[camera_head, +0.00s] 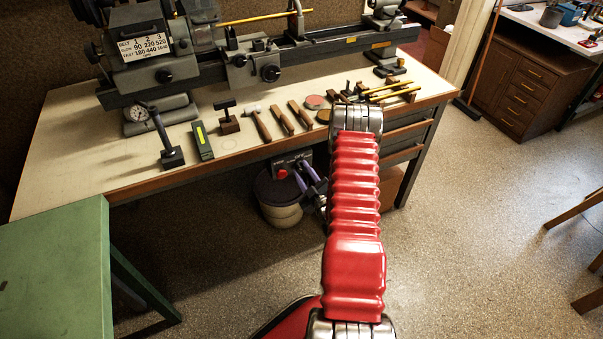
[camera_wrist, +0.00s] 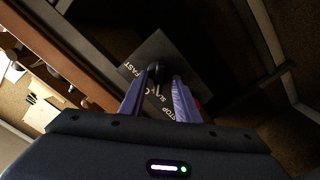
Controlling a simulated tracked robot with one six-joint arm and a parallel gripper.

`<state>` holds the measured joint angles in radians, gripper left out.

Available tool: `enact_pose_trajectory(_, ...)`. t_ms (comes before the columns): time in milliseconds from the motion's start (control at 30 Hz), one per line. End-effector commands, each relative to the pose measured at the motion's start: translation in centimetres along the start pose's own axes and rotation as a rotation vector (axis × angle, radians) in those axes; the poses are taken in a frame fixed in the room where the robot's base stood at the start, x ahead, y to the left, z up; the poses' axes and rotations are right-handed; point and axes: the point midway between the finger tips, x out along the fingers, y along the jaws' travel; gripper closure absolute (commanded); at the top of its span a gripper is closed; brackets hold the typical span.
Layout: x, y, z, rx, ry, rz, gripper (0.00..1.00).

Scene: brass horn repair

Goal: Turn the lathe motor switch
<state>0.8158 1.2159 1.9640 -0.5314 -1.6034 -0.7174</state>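The lathe motor switch is a dark plate (camera_wrist: 150,58) lettered FAST, SLOW and STOP, with a black knob (camera_wrist: 155,72) on it. In the head view its box (camera_head: 291,160) hangs under the bench's front edge, with a red button (camera_head: 282,173) at its left. My gripper, with purple fingers, is at the box in the head view (camera_head: 311,172). In the wrist view my gripper (camera_wrist: 162,80) has its fingers apart, one on each side of the knob. A gap shows on the right; I cannot tell whether the left finger touches. The fingers hide part of the plate.
The lathe (camera_head: 190,55) stands on the bench (camera_head: 80,150), with hand tools along its front. A light-coloured bucket (camera_head: 281,214) stands beneath the bench, below my gripper. A green table (camera_head: 55,260) is at the lower left. The floor to the right is largely clear.

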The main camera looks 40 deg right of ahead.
Motion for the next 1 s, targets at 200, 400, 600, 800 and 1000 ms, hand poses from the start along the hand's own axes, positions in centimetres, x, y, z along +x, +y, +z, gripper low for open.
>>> enact_pose_trajectory(200,-0.9,0.1,0.1,0.0,-0.002,0.001,0.7)
enact_pose_trajectory(400,-3.7,0.1,0.2,0.001,-0.005,0.001,0.7)
enact_pose_trajectory(600,-7.2,0.0,0.2,0.002,-0.005,0.001,0.7)
enact_pose_trajectory(800,-10.7,0.0,0.2,0.002,-0.005,0.002,0.7)
enact_pose_trajectory(1000,-13.0,0.0,0.2,0.001,-0.003,0.001,0.7)
